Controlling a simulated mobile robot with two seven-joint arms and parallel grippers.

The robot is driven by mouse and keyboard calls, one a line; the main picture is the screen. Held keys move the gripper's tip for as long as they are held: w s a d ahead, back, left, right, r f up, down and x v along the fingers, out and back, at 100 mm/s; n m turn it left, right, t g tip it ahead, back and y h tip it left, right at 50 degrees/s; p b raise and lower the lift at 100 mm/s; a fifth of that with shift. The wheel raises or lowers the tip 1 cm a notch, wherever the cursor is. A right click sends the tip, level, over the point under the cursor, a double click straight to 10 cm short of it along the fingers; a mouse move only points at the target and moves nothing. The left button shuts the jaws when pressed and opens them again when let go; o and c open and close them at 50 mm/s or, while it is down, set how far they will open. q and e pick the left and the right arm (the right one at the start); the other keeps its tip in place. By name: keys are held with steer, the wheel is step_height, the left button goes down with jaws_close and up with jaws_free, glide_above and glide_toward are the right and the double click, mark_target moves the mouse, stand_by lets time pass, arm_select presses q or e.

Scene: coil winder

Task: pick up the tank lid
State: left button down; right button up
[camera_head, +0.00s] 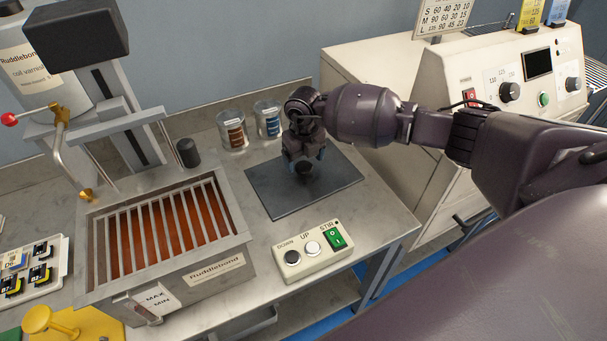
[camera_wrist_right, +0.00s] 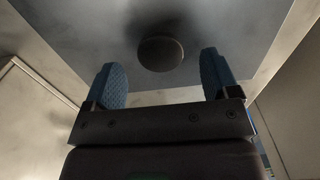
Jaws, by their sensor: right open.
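The tank lid (camera_head: 272,192) is a flat dark grey plate lying on the steel bench, right of the tank. Its round black knob (camera_head: 304,174) stands up near the middle of the plate. My right gripper (camera_head: 305,158) is over the lid, pointing down, with its blue fingertips at the knob. In the right wrist view the open gripper (camera_wrist_right: 163,80) has one finger to each side of the knob (camera_wrist_right: 160,53), with gaps between. The lid plate (camera_wrist_right: 245,35) lies behind. My left gripper is not in view.
The open tank (camera_head: 217,268), with a grate over reddish-brown liquid, stands left of the lid. A control box (camera_head: 312,251) with buttons is in front. Two jars (camera_head: 232,130) (camera_head: 268,119) stand behind. A beige machine (camera_head: 440,85) is on the right.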

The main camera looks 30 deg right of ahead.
step_height(320, 180, down, 3)
steer(key=shift+r, duration=0.1)
steer(key=c, duration=1.3)
steer(key=shift+r, duration=0.1)
